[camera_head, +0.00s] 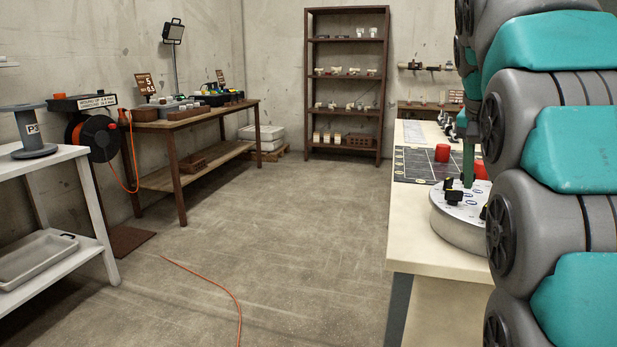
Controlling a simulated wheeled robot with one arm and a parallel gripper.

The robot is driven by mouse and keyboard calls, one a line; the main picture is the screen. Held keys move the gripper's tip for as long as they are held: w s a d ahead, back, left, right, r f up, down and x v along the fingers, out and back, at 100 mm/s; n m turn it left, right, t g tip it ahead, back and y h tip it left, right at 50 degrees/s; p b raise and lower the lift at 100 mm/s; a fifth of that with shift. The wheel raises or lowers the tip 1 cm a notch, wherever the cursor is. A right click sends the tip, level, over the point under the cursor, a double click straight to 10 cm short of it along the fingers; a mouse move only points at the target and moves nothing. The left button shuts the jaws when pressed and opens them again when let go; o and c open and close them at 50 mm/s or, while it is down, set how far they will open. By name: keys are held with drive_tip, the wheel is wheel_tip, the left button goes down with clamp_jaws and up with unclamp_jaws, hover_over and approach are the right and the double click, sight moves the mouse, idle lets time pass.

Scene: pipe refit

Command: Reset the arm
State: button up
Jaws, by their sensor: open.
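My arm (565,140) fills the right side of the head view. Its grey and teal links are stacked close together from the top edge to the bottom edge. My gripper is not in view. The arm hides the right part of the near workbench (425,258). The arm's picture position is in front of this bench; I cannot tell the gap between them.
The central concrete floor (280,215) is open, crossed by an orange cable (225,290). A white shelf unit (60,160), wooden bench (190,118) and brown rack (308,80) stand around it.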

drive_tip(key=s+a+f+n+g+y, duration=0.1)
drive_tip(key=s+a+f+n, duration=0.2)
drive_tip(key=s+f, duration=0.7)
drive_tip(key=s+a+f+n+g+y, duration=0.1)
drive_tip(key=s+a+f+n+g, duration=0.1)
drive_tip(key=s+a+f, duration=0.4)
drive_tip(key=s+a+f+n+g+y, duration=0.1)
drive_tip(key=s+a+f+n, duration=0.2)
drive_tip(key=s+f, duration=1.1)
wheel_tip(320, 180, down, 2)
drive_tip(key=shift+s+a+f+n+g, duration=0.15)
drive_tip(key=shift+s+a+n+g, duration=0.2)
drive_tip(key=shift+a, duration=0.8)
drive_tip(key=shift+w, duration=0.1)
